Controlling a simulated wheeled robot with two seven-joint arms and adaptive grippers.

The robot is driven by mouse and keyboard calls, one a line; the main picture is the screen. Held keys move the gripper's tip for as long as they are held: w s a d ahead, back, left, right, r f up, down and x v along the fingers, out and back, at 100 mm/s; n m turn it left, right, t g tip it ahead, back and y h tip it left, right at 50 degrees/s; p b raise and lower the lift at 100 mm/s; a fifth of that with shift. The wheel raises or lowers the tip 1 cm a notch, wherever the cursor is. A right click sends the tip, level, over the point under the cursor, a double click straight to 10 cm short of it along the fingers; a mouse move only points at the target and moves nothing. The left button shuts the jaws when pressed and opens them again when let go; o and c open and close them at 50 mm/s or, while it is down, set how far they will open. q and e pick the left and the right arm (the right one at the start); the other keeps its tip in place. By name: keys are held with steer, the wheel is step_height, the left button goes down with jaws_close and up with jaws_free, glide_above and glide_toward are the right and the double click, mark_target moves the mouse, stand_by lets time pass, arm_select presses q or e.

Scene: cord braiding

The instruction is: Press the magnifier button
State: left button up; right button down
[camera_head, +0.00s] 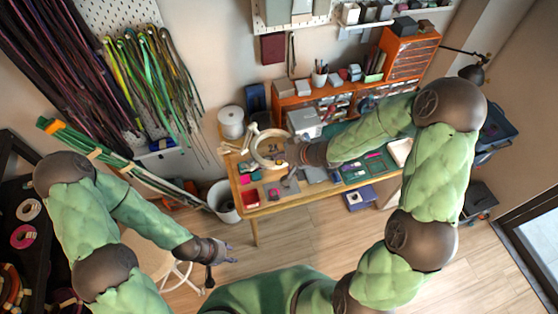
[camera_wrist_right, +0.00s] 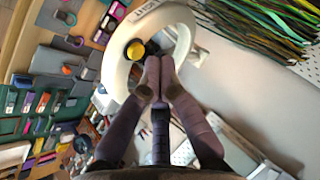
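The magnifier (camera_head: 268,150) is a white ring on the desk's left part, standing tilted. In the right wrist view its thick white ring (camera_wrist_right: 116,72) fills the upper middle, with dark lettering at its top. A round yellow-and-black part (camera_wrist_right: 135,50) shows at the ring's inner left; I cannot tell if it is the button. My right gripper (camera_wrist_right: 158,66) has its fingertips together and empty, in front of the ring's opening; contact cannot be told. It also shows beside the magnifier in the head view (camera_head: 292,152). My left gripper (camera_head: 231,253) hangs over the floor, empty, fingers apart.
The wooden desk (camera_head: 285,203) carries small tools, a red box (camera_head: 250,198) and a green mat (camera_head: 368,169). An orange shelf (camera_head: 312,99) stands behind. A white bin (camera_head: 223,201) is left of the desk. Cords hang on the wall pegboard.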

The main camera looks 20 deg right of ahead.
mark_target(281, 163)
steer(key=shift+r+p, duration=1.45)
steer(key=shift+p, duration=0.1)
steer(key=shift+r+p, duration=0.75)
steer(key=shift+r, duration=0.4)
steer(key=shift+f, duration=0.1)
steer(key=s+a+f+m+g+h, duration=0.15)
steer(key=s+f+g, duration=0.25)
steer(key=s+f, duration=0.75)
steer(key=s+a+f+m+g, duration=0.1)
steer(key=s+a+f+g, duration=0.2)
steer(key=s+f, duration=0.85)
step_height(281, 163, down, 31)
steer(key=a+n+b, duration=0.1)
steer(key=b, duration=3.3)
steer(key=shift+w+f+b, duration=0.15)
steer(key=shift+w+b, duration=0.2)
steer(key=shift+w, duration=0.05)
steer(key=shift+a+n, duration=0.1)
steer(key=shift+n, duration=0.15)
